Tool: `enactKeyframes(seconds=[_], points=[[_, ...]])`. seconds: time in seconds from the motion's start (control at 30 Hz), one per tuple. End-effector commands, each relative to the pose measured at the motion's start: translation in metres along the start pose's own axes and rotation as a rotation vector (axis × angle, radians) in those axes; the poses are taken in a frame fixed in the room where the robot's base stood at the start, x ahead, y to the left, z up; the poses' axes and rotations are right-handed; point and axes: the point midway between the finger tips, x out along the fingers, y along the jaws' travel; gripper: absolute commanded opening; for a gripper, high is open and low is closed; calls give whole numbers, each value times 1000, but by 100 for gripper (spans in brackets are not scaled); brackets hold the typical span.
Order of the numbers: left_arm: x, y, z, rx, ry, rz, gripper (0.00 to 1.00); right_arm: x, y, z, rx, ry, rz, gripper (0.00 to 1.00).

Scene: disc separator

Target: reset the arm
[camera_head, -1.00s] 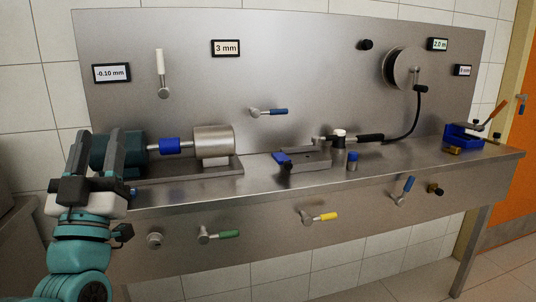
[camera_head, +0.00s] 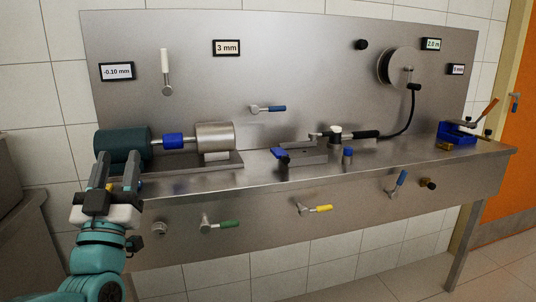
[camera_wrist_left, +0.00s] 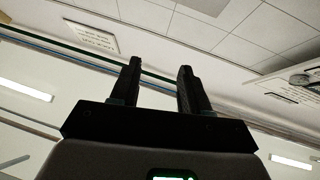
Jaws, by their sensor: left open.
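My left gripper (camera_head: 116,173) is at the left of the head view, in front of the left end of the steel bench (camera_head: 200,181). Its two fingers point up and stand apart, with nothing between them. In the left wrist view the open fingers (camera_wrist_left: 158,85) point toward the ceiling and hold nothing. The teal arm below comes in from the bottom left. The fingertips overlap the lower edge of the dark teal motor (camera_head: 124,147) in the picture; I cannot tell any contact. My right gripper does not show.
A blue coupling (camera_head: 173,140) joins the motor to a steel cylinder (camera_head: 214,138). The bench front carries a green-handled lever (camera_head: 226,224), a yellow-handled lever (camera_head: 320,209) and a blue-handled lever (camera_head: 399,181). A blue vise-like device (camera_head: 457,132) stands at the right end. The floor before the bench looks clear.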

Motion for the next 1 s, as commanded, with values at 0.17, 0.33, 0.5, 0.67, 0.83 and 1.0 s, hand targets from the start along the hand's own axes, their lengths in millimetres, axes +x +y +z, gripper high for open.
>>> enactKeyframes(seconds=[0.17, 0.33, 0.5, 0.67, 0.83, 1.0], points=[[-14, 6, 54, 5, -104, 14, 46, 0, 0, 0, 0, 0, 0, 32], [-41, 16, 121, 5, -252, 36, 46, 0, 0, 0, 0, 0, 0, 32], [-100, 30, 217, -15, -508, 75, 46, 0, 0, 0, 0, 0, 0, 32], [-183, 46, 298, -62, -792, 110, 46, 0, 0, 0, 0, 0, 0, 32], [-288, 64, 360, -130, -1112, 141, 46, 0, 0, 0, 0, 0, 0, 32], [-407, 83, 389, -216, -1453, 159, 46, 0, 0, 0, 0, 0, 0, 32]])
